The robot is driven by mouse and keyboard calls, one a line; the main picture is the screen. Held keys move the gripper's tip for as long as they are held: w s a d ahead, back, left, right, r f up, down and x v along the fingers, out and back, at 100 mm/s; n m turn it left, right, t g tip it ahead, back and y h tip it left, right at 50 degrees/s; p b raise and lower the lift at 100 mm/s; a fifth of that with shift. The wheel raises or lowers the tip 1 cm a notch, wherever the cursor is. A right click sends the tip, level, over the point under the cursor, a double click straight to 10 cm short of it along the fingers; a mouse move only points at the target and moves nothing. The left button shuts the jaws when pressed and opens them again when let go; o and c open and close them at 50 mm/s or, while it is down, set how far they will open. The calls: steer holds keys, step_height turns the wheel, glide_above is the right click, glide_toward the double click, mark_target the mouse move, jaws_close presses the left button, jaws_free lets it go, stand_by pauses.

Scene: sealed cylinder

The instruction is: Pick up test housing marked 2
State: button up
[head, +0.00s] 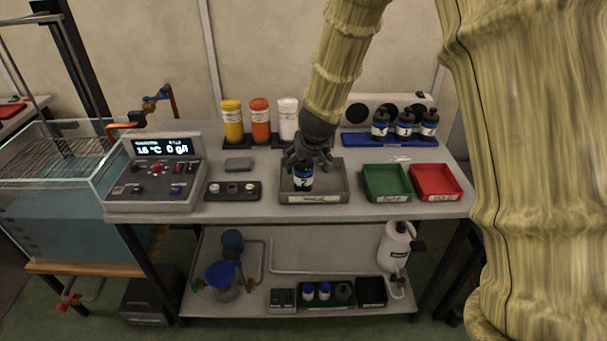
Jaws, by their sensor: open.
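The test housing marked 2 (303,181) is a dark cylinder with a blue and white label showing a "2". It stands upright in the grey tray (318,198) at the middle of the bench. My gripper (308,162) points down right above the housing, its fingers open around or just over the top. The fingers hide the housing's top, and I cannot tell whether they touch it.
A green tray (387,183) and a red tray (436,182) stand to the right. Several similar housings stand on a blue rack (385,140) behind. Yellow (232,122), orange (260,122) and white (288,120) bottles stand behind left. A control box (155,175) is at left.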

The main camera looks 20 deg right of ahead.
mark_target(305, 164)
steer(key=shift+p+x, duration=0.3)
steer(key=shift+x, duration=2)
steer(key=shift+a, duration=0.15)
steer(key=c, duration=1.3)
steer(key=shift+c, duration=0.7)
steer(key=shift+r, duration=0.1)
